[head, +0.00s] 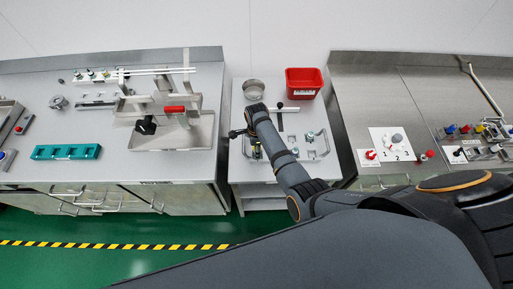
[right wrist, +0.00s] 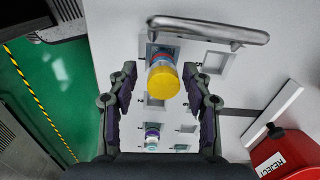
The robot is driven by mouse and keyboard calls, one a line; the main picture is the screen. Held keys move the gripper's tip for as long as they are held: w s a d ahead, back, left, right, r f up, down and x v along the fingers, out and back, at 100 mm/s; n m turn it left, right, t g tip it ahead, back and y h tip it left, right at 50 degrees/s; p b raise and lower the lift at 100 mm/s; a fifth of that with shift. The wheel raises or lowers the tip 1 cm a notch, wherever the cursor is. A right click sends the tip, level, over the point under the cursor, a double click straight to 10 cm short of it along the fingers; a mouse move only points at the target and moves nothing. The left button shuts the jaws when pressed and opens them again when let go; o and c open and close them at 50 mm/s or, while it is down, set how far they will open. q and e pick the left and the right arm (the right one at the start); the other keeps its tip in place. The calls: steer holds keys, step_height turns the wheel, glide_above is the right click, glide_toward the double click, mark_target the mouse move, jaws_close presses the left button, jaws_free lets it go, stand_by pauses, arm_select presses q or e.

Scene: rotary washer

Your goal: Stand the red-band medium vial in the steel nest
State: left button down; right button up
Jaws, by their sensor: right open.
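A vial with a yellow cap and a red band (right wrist: 164,76) stands in a square opening of a pale tray (right wrist: 221,57) in the right wrist view. My right gripper (right wrist: 160,88) is open, with one finger on each side of the vial and gaps between. In the head view my right arm reaches over this tray (head: 300,157), partly hiding it. A small round steel piece (head: 58,102) sits on the left bench; I cannot tell whether it is the steel nest. My left gripper is not in view.
The tray has a steel handle (right wrist: 210,32) and other vials, one with a purple and white top (right wrist: 152,132). The left bench holds a teal rack (head: 66,152) and a framed fixture (head: 172,110).

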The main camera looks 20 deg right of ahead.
step_height(320, 180, up, 4)
steer(key=shift+r+p, duration=0.25)
steer(key=shift+p, duration=0.75)
step_height(320, 180, up, 4)
steer(key=shift+b, duration=0.3)
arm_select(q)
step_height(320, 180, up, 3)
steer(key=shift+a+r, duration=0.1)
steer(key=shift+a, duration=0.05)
arm_select(e)
steer(key=shift+r, duration=0.35)
